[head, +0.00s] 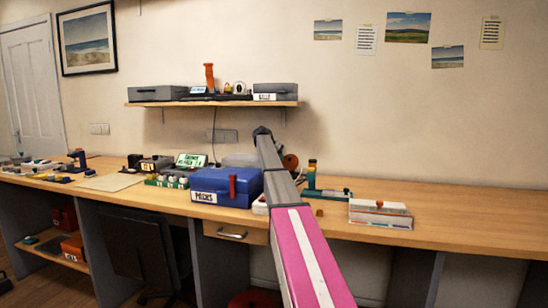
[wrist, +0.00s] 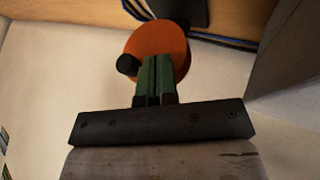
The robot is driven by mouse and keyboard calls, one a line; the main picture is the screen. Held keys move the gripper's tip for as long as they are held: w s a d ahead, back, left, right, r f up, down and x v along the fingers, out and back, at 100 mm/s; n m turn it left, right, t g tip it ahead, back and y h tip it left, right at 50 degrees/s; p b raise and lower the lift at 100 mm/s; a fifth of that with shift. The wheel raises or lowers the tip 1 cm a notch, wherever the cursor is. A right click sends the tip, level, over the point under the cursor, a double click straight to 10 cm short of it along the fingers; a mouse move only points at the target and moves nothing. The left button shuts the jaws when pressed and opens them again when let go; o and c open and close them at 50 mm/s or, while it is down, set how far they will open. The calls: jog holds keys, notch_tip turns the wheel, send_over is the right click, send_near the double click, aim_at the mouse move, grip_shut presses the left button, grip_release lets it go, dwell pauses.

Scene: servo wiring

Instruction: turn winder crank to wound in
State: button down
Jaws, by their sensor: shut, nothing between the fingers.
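An orange disc (wrist: 158,42) with a black knob (wrist: 128,65) near its left edge is straight ahead in the wrist view; it looks like the winder and its crank. My gripper (wrist: 153,62) has two green fingers side by side, shut with nothing between them. They overlap the lower part of the disc, right of the knob. I cannot tell whether they touch it. In the head view an orange-red disc (head: 291,161) shows just right of my arm, which hides the gripper and part of the winder.
A blue box (head: 222,190) stands left of my arm on the wooden bench (head: 480,210). A green device (head: 322,193) and a white case (head: 380,214) stand to the right. Dark cables (wrist: 225,42) run behind the disc. The far right bench is clear.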

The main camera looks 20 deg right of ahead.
aim_at(292, 159)
jog(key=shift+s+d+r, duration=0.15)
jog(key=shift+s+d, duration=0.3)
jog(key=shift+d, duration=0.15)
jog(key=shift+s+d+r+t+y, duration=0.25)
jog(key=shift+t+y, duration=0.15)
jog(key=shift+y, duration=0.2)
jog(key=t+y, duration=0.1)
jog(key=s+d+m+t+y, duration=0.1)
jog(key=y, duration=0.1)
jog(key=d+t+y, duration=0.1)
jog(key=y, duration=0.1)
jog(key=shift+s+d+r+m, duration=0.2)
jog(key=shift+s+m, duration=0.1)
jog(key=shift+m, duration=0.1)
jog(key=t+y, duration=0.1)
jog(key=d+t+y, duration=0.1)
jog(key=s+t+y, duration=0.1)
jog(key=shift+d+f+m+y, duration=0.2)
jog(key=shift+f+m+y, duration=0.05)
jog(key=shift+m+y, duration=0.15)
jog(key=shift+s+d+f, duration=0.3)
jog(key=shift+d+f, duration=0.2)
jog(key=shift+f, duration=0.3)
jog(key=shift+s+d+f, duration=0.3)
jog(key=shift+d+f, duration=0.2)
jog(key=shift+f, duration=0.6)
